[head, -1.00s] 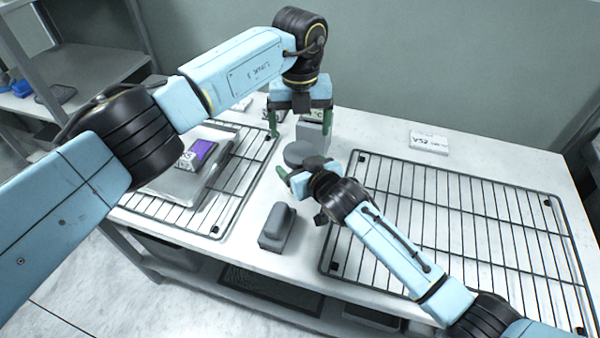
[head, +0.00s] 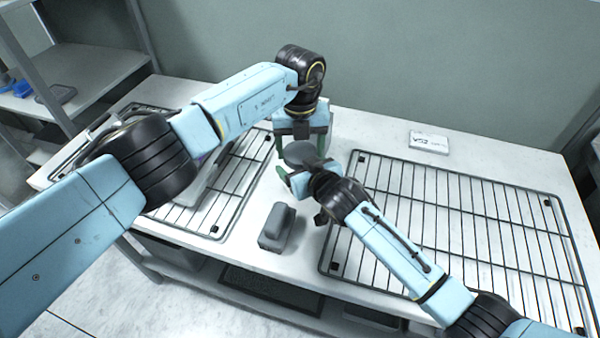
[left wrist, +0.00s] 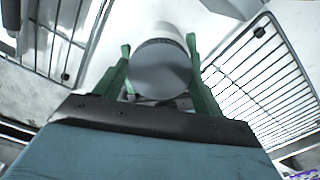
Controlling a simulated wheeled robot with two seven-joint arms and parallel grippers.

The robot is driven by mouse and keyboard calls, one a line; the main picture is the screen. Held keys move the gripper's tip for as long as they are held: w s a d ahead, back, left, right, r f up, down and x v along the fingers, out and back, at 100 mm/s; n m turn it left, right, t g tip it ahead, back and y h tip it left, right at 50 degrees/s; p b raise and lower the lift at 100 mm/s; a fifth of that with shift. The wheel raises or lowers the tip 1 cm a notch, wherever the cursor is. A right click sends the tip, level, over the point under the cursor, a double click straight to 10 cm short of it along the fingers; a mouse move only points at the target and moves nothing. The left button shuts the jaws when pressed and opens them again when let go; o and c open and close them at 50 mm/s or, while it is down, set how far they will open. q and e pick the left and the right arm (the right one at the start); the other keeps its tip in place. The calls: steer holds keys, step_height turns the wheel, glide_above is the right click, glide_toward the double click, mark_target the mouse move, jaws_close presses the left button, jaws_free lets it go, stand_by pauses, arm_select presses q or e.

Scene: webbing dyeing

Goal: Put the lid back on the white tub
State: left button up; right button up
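A grey round disc (head: 299,153), which looks like the lid, lies level between the two arms. In the left wrist view the disc (left wrist: 160,70) sits between the green fingers, with a white rounded body (left wrist: 160,32), seemingly the white tub, showing beyond it. I cannot tell whether the two touch. My left gripper (head: 302,148) points down over the disc with its fingers apart on either side, close to the rim; I see no clear grip. My right gripper (head: 290,177) is low on the near side of the disc. One green finger shows; the other is hidden.
A grey block (head: 277,228) stands near the front edge. A wire rack (head: 450,215) fills the table's right. Another rack (head: 232,205) on the left carries a tray (head: 188,190). A label card (head: 429,143) lies at the back.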

arm_select(q)
steer(key=c, duration=0.4)
steer(key=shift+m, duration=1.6)
steer(key=o, duration=1.1)
steer(key=shift+c, duration=0.2)
steer(key=shift+r, duration=2.3)
steer(key=shift+c, duration=0.2)
steer(key=shift+r+n, duration=1.7)
